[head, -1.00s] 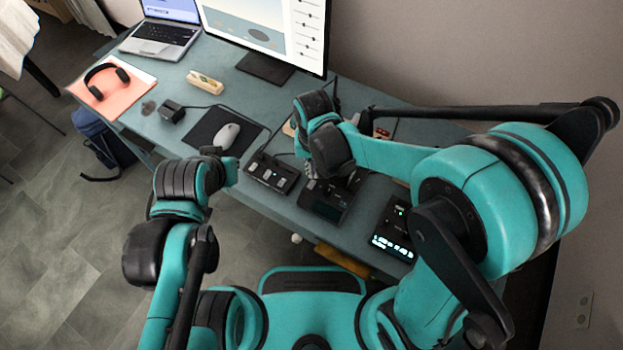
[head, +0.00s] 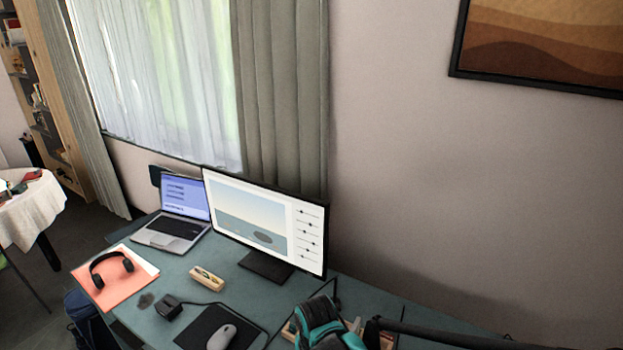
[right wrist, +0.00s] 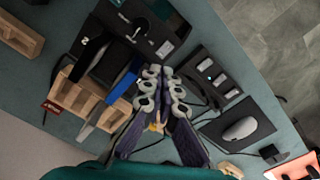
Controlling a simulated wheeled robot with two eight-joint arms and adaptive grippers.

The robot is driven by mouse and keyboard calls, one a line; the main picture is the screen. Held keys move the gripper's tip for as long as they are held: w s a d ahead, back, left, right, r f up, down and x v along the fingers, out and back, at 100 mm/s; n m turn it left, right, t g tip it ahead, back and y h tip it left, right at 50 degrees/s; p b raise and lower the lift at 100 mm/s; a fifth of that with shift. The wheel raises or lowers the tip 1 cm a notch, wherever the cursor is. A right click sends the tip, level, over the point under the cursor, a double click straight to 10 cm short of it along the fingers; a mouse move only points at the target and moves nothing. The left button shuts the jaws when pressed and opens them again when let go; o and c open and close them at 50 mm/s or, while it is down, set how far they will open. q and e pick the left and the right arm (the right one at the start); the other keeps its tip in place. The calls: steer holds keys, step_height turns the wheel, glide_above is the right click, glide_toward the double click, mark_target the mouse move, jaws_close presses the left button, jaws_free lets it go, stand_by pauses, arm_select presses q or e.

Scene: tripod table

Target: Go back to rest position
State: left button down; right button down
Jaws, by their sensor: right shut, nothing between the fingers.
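My right gripper (right wrist: 161,82) shows in the right wrist view above the desk, with its fingers together and nothing between them. In the head view only part of my right arm (head: 325,322) shows at the bottom edge, over the desk; its gripper cannot be made out there. My left arm and left gripper are outside both views.
The desk (head: 225,265) holds a monitor (head: 262,220), laptop (head: 178,225), headphones (head: 112,265) and mouse (head: 221,337). The right wrist view shows a wooden organizer (right wrist: 80,98), a black device (right wrist: 160,45) and a button box (right wrist: 212,75) close to the gripper.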

steer(key=s+d+r+t, duration=0.2)
steer(key=d+r, duration=0.3)
steer(key=d, duration=0.3)
steer(key=s+d+r+t, duration=0.3)
steer(key=d+r, duration=0.3)
steer(key=d, duration=0.3)
steer(key=shift+s+r+t, duration=0.2)
steer(key=shift+s+t, duration=0.1)
steer(key=shift+t, duration=0.6)
